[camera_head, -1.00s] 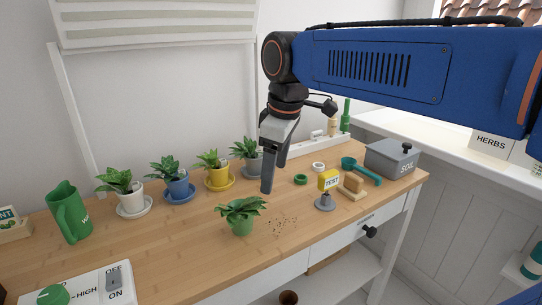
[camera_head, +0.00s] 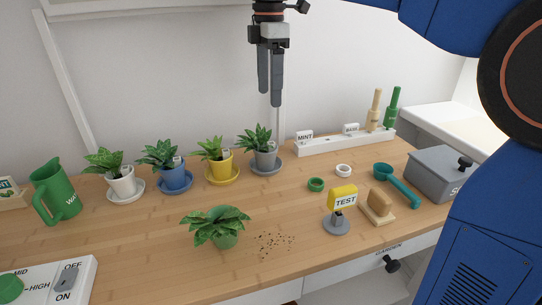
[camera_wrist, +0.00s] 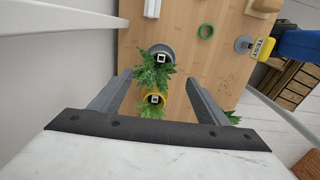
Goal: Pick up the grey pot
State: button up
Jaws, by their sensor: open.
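The grey pot (camera_head: 266,159) holds a green leafy plant and stands on a grey saucer (camera_head: 279,172), rightmost in the row of potted plants at the back of the desk. It also shows from above in the wrist view, where its plant (camera_wrist: 154,70) partly covers it and the grey saucer (camera_wrist: 167,49) shows around it. My gripper (camera_head: 270,98) is open and empty, pointing down above and near the grey pot, clear of its leaves. In the wrist view the grey and yellow pots lie between the two fingers (camera_wrist: 158,84), farther down.
The yellow pot (camera_head: 219,170) stands close left of the grey pot, then the blue pot (camera_head: 175,180) and white pot (camera_head: 124,187). A green ring (camera_head: 316,184) and white ring (camera_head: 343,170) lie to the right.

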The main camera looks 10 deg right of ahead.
aim_at(270, 146)
notch_tip(270, 146, down, 16)
jog(key=shift+s+f, duration=0.15)
jog(key=shift+f, duration=0.05)
dwell(0.5)
jog(key=c, duration=1.2)
